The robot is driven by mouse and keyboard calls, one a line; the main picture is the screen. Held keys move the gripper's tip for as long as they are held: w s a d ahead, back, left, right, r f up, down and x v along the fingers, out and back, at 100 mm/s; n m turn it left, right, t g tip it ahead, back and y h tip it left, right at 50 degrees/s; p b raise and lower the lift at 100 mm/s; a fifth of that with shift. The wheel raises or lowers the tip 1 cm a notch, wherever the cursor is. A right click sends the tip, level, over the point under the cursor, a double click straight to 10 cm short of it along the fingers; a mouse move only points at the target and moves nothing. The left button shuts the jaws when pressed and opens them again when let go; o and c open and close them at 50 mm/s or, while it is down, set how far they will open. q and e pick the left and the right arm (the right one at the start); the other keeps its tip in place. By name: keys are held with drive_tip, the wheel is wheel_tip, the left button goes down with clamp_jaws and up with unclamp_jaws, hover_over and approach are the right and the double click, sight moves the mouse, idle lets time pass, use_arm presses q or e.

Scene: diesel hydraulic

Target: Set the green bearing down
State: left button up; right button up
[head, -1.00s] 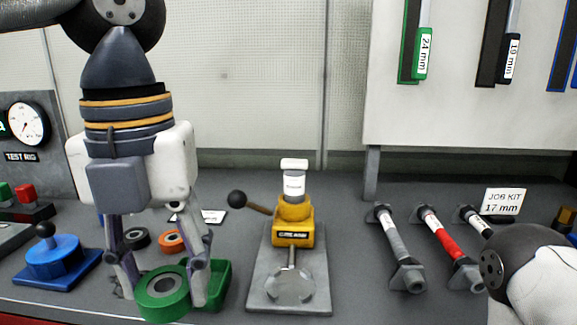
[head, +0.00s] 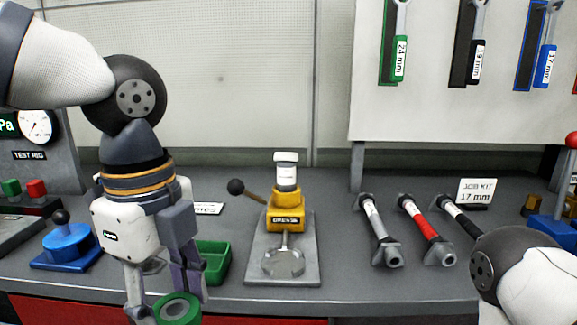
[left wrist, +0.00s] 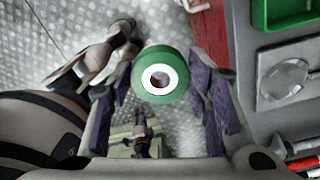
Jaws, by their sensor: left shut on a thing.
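The green bearing (head: 177,309), a ring with a pale inner race and a dark bore, is held by my left gripper (head: 165,300). In the left wrist view the bearing (left wrist: 160,76) sits between the two purple-padded fingers, with the grey floor behind it. My left gripper is shut on it, in front of the bench's front edge and clear of the bench top. The green tray (head: 214,262) stands on the bench behind and to the right of the bearing. It also shows in the left wrist view (left wrist: 262,14). My right gripper is out of view.
A yellow press (head: 287,222) on a grey plate stands right of the tray. A blue base with a black knob (head: 67,245) stands at left. Several shafts (head: 428,230) lie farther right. The bench's red front (left wrist: 206,45) borders open floor.

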sight(171, 317)
use_arm(q)
drive_tip(key=a+f+n, duration=0.4)
drive_tip(key=f+n, duration=1)
drive_tip(key=n, duration=0.8)
drive_tip(key=shift+a+f, duration=0.15)
drive_tip(key=shift+f, duration=0.25)
